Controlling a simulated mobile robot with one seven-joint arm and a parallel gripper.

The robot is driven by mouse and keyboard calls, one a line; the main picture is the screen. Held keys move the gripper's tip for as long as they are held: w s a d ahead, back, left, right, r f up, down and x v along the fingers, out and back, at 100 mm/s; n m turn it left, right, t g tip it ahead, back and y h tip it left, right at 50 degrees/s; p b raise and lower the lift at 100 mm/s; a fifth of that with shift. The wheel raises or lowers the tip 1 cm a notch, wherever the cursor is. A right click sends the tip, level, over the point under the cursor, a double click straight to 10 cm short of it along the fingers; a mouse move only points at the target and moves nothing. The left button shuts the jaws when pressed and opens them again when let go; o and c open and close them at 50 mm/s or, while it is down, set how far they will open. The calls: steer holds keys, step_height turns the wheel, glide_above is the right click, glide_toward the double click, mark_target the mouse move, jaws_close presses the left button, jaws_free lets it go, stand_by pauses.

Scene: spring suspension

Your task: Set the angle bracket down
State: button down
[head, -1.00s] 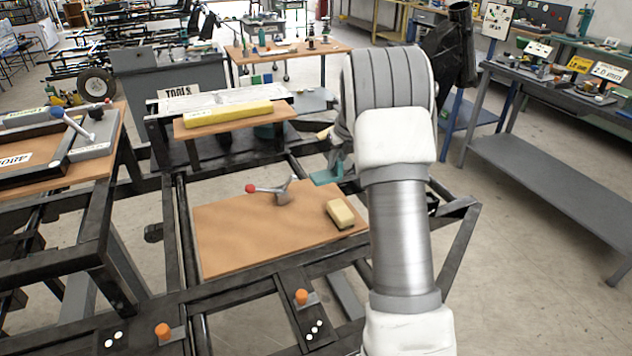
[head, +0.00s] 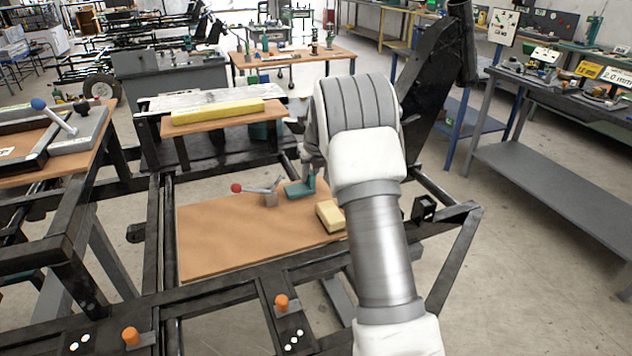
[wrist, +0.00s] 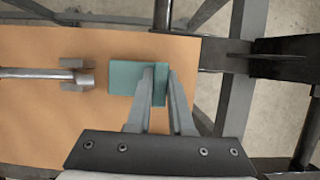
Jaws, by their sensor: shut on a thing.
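The teal angle bracket (head: 299,189) is held over the back right part of the wooden board (head: 225,235). In the wrist view, my gripper (wrist: 160,82) is shut on the upright flange of the bracket (wrist: 124,78), with one finger on either side. Its flat plate points left, towards the lever clamp. In the head view my arm hides most of the gripper. The bracket looks very low over the board, but I cannot tell whether it touches.
A lever clamp with a red knob (head: 237,188) lies just left of the bracket, a small gap apart. A yellow block (head: 329,215) sits nearer, by the board's right edge. Dark frame bars surround the board. Its front left part is clear.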

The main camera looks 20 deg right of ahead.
steer(key=shift+f, duration=0.35)
steer(key=shift+f, duration=0.15)
steer(key=c, duration=0.8)
jaws_free()
